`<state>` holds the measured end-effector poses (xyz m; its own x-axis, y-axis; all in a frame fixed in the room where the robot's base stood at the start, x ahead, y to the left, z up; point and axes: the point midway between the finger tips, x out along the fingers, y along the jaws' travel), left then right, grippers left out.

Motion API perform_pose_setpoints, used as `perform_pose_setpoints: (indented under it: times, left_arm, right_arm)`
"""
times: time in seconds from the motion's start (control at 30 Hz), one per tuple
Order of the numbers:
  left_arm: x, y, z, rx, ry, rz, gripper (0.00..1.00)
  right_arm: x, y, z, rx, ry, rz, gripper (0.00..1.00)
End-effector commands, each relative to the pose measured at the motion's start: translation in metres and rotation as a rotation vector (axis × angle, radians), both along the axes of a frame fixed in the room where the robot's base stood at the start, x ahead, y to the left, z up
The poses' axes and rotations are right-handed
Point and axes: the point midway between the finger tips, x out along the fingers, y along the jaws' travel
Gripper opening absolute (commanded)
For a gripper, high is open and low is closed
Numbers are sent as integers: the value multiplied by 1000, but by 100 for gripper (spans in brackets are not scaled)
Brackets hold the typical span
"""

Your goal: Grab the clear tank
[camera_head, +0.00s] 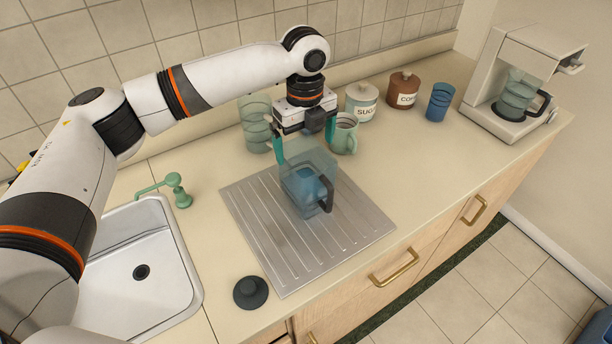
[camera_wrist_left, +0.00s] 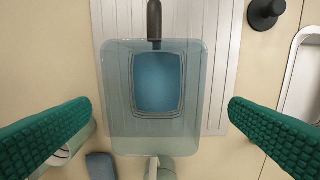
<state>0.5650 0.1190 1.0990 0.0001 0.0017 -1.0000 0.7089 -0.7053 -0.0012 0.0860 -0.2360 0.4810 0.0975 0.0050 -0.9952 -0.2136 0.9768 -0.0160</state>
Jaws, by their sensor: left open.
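The clear tank (camera_head: 318,160) is a see-through bluish box standing on the metal drainboard, with a blue inside and a dark handle at its front right. In the left wrist view the tank (camera_wrist_left: 117,95) is seen from above, with its dark handle at the top. My left gripper (camera_head: 304,145) is open above and behind the tank. In the left wrist view its green fingers (camera_wrist_left: 160,125) are spread wide, one on each side of the tank's lower part, with gaps on both sides. My right gripper is not in view.
The ribbed drainboard (camera_head: 350,233) lies beside the sink (camera_head: 130,310). A green mug (camera_head: 346,135) and stacked glasses (camera_head: 254,112) stand close behind the gripper. Canisters, a blue cup (camera_head: 440,101) and a coffee maker (camera_head: 520,85) stand farther right. A dark stopper (camera_head: 250,292) lies in front.

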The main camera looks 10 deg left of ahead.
Motion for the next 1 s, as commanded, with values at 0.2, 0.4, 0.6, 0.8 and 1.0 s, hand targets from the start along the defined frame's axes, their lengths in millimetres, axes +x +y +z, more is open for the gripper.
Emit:
perform_pose_setpoints:
  times: [0.2,0.4,0.6,0.8,1.0]
  left_arm:
    - [0,0,-23,1,1,1,100]
    - [0,-4,-42,2,2,0,100]
    - [0,-6,-71,1,1,0,100]
    - [1,-7,-78,-1,-2,0,100]
    - [1,-7,-78,0,-1,0,85]
  right_arm:
    - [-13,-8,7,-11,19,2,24]
    - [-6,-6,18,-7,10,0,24]
    - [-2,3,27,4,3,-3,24]
    - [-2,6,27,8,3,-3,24]
    - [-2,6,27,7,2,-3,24]
